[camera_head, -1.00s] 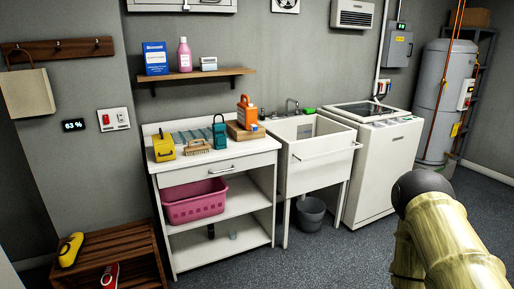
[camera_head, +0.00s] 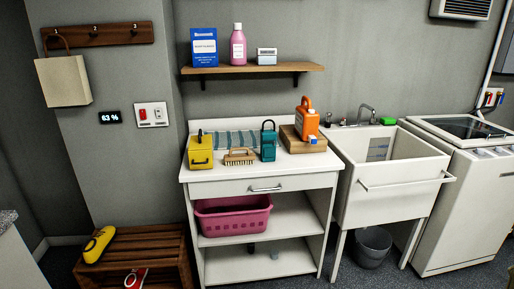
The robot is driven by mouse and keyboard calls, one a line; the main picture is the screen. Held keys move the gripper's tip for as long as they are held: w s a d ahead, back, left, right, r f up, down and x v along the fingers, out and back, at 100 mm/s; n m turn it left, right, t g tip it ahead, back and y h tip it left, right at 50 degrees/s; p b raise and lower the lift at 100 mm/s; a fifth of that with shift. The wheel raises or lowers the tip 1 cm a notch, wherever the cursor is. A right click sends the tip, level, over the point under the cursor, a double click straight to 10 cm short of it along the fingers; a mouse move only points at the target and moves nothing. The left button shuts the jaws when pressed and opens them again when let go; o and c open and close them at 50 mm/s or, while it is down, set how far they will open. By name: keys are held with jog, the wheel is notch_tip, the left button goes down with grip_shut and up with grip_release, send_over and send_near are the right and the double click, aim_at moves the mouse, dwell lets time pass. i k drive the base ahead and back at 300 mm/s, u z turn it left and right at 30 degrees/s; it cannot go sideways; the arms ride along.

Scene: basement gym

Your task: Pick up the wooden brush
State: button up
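The wooden brush (camera_head: 240,157) lies on the white counter (camera_head: 290,166) near its front edge, with its pale bristles facing down. It sits between a yellow padlock-shaped object (camera_head: 200,152) on its left and a teal one (camera_head: 268,143) on its right. A striped cloth lies just behind it. My gripper is not in view.
An orange jug (camera_head: 307,120) stands on a wooden block at the counter's right. A shelf (camera_head: 255,70) hangs above. A pink basket (camera_head: 233,217) sits below. A sink (camera_head: 392,165) is to the right, a slatted crate (camera_head: 145,246) at lower left.

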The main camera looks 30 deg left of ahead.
aim_at(246, 158)
jog(key=i, duration=1.05)
jog(key=u, duration=1.9)
